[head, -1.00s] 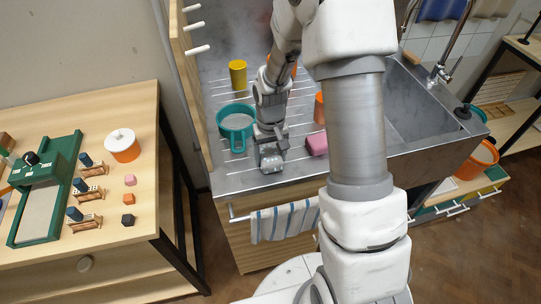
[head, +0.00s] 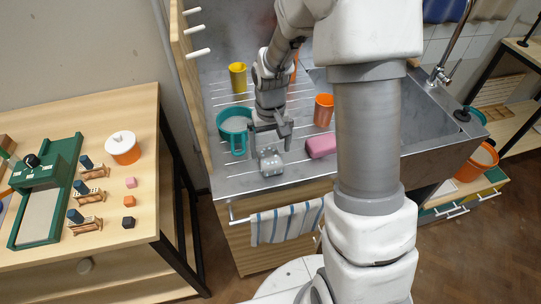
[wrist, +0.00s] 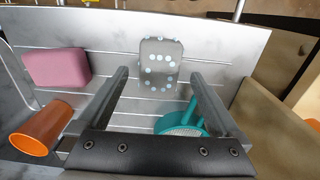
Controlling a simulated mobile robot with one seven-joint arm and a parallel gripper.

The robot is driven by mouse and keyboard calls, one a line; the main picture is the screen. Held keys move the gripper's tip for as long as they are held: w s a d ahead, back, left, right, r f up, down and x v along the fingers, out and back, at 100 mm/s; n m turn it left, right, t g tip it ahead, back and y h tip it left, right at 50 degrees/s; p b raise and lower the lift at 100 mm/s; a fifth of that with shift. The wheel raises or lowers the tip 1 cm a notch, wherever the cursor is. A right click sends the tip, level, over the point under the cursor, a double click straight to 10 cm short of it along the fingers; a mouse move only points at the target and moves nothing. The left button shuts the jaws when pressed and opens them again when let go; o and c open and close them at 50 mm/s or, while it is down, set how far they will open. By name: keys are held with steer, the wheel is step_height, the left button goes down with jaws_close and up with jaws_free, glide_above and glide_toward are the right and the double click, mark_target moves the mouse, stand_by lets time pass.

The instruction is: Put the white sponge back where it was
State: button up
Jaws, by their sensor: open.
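The white sponge (head: 270,161), which looks pale grey with light dots, rests on the steel draining board near its front edge. It also shows in the wrist view (wrist: 160,64), just beyond the fingertips and between their lines. My gripper (head: 270,142) is open and empty, just behind the sponge in the head view. The sponge appears clear of both fingers.
A teal mug-like vessel (head: 236,120) stands close to the left of my gripper. A pink block (head: 321,146) lies right of the sponge. An orange cup (head: 323,109) and a yellow cup (head: 238,77) stand farther back. A striped towel (head: 286,221) hangs in front.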

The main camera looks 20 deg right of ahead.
step_height(320, 180, up, 7)
step_height(320, 180, up, 9)
steer(key=t, duration=0.2)
glide_above(271, 159)
steer(key=s, duration=0.5)
steer(key=s+r+t, duration=0.1)
steer(key=s+r, duration=0.3)
steer(key=s, duration=0.3)
steer(key=s+r+t, duration=0.2)
steer(key=s+r, duration=0.2)
steer(key=s, duration=0.3)
steer(key=shift+s+t, duration=0.15)
steer(key=shift+t, duration=0.15)
